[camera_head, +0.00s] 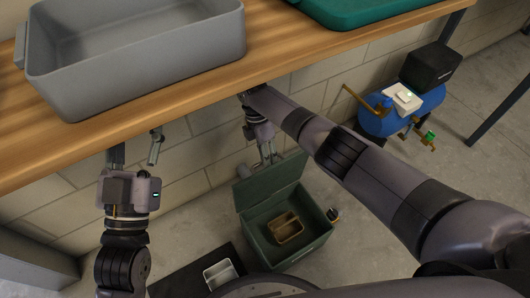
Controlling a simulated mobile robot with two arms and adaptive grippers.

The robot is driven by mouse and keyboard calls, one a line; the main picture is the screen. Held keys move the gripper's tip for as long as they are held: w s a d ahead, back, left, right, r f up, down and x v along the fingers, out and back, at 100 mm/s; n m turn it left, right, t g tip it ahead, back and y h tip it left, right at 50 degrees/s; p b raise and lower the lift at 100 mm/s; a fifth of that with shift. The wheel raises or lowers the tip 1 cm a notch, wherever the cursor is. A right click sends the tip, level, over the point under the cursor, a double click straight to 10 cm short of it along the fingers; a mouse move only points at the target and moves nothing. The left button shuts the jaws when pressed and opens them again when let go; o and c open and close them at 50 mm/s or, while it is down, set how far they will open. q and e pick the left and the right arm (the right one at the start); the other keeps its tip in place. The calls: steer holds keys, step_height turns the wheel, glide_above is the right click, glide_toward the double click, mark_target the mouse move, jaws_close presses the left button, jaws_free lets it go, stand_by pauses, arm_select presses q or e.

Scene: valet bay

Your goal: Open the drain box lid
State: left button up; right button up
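The dark green drain box (305,250) stands on the floor below the bench. Its lid (270,184) is raised at the back-left side, tilted up, and the inside is exposed. A tan tray-like part (286,228) sits inside. My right gripper (268,158) is at the top edge of the lid, pointing down. Its fingertips are small and partly behind the lid edge, so I cannot tell whether they touch or grip it. My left gripper (136,152) is open and empty at the bench's front edge, left of the box.
A wooden bench (275,62) runs above, with a grey bin (140,70) and a green tray (365,10). A blue compressor tank (385,121) stands right.

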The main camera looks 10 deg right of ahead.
arm_select(q)
steer(key=shift+s+r, duration=0.15)
steer(key=shift+r, duration=0.1)
arm_select(e)
steer(key=shift+a+r, duration=0.15)
steer(key=shift+r, duration=0.1)
arm_select(q)
steer(key=shift+a, duration=0.1)
arm_select(e)
steer(key=v, duration=1.2)
